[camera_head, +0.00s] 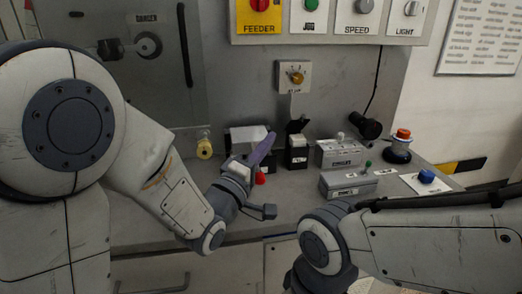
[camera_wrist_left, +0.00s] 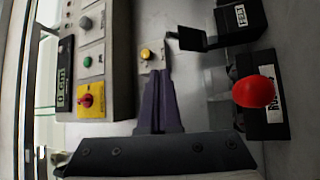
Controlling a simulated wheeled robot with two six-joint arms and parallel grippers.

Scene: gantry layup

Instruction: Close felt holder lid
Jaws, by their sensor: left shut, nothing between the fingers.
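The felt holder (camera_head: 298,157) is a small black box with a white label on the worktop, right of my left gripper in the head view. Its black lid (camera_head: 297,126) stands raised. In the left wrist view the holder (camera_wrist_left: 241,18), labelled FELT, is at the top right, and its lid (camera_wrist_left: 192,39) sticks out to the left, open. My left gripper (camera_head: 268,141) has purple fingers, shut and empty, pointing up toward the holder's left side. In the left wrist view the shut fingertips (camera_wrist_left: 157,75) are below and left of the lid, apart from it. My right gripper is not visible.
A red knob (camera_wrist_left: 253,92) on a black labelled box stands close to the left fingers. Two grey boxes (camera_head: 340,154) with knobs stand right of the holder. A rotary switch (camera_head: 294,76) is on the wall behind. A yellow spool (camera_head: 205,149) is to the left.

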